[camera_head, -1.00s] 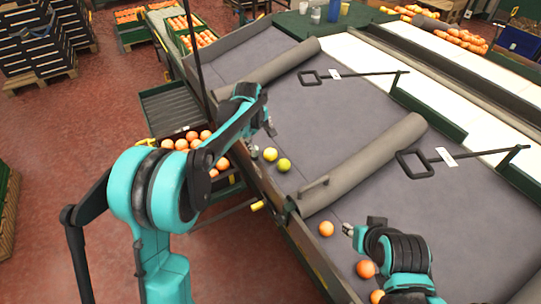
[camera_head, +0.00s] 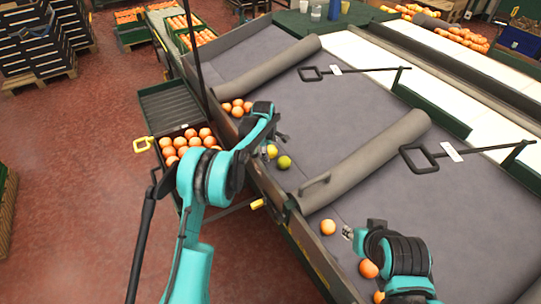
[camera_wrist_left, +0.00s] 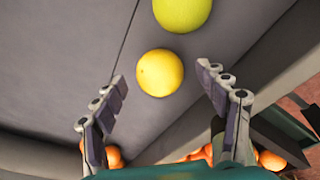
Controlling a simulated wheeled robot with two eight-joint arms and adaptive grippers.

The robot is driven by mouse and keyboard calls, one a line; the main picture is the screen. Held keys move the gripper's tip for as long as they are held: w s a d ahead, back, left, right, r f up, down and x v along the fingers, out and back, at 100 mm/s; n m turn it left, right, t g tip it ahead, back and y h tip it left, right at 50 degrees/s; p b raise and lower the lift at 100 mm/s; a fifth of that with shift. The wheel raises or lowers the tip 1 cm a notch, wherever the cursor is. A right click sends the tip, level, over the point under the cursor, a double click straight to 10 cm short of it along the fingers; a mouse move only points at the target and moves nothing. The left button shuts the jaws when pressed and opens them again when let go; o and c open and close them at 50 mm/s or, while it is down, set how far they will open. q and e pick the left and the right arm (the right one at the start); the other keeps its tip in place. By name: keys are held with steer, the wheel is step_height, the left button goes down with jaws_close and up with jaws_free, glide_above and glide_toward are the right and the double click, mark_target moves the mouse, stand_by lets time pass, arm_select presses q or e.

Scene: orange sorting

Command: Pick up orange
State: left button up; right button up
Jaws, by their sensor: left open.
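A yellow fruit (camera_head: 271,151) and a yellow-green fruit (camera_head: 284,162) lie side by side on the grey belt. My left gripper (camera_head: 281,139) is just beyond them, close to the yellow fruit. In the left wrist view, the open, empty fingers (camera_wrist_left: 160,80) spread to either side of the yellow fruit (camera_wrist_left: 160,73), with the green fruit (camera_wrist_left: 182,12) above it. An orange (camera_head: 328,227) lies on the belt just left of my right gripper (camera_head: 348,231), whose fingers are too small to read. Another orange (camera_head: 368,268) lies beside my right arm.
Several oranges (camera_head: 237,106) sit at the belt's left edge behind my left forearm. A crate of oranges (camera_head: 187,150) stands left of the belt. A grey roller (camera_head: 375,160) crosses the belt, and a dark frame rail (camera_head: 300,235) borders it. The middle belt is clear.

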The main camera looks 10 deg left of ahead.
arm_select(q)
steer(key=shift+w+f, duration=0.2)
steer(key=shift+f, duration=0.45)
steer(key=shift+r, duration=0.15)
steer(key=shift+c, duration=1.2)
steer(key=c, duration=1.1)
steer(key=shift+o, duration=0.2)
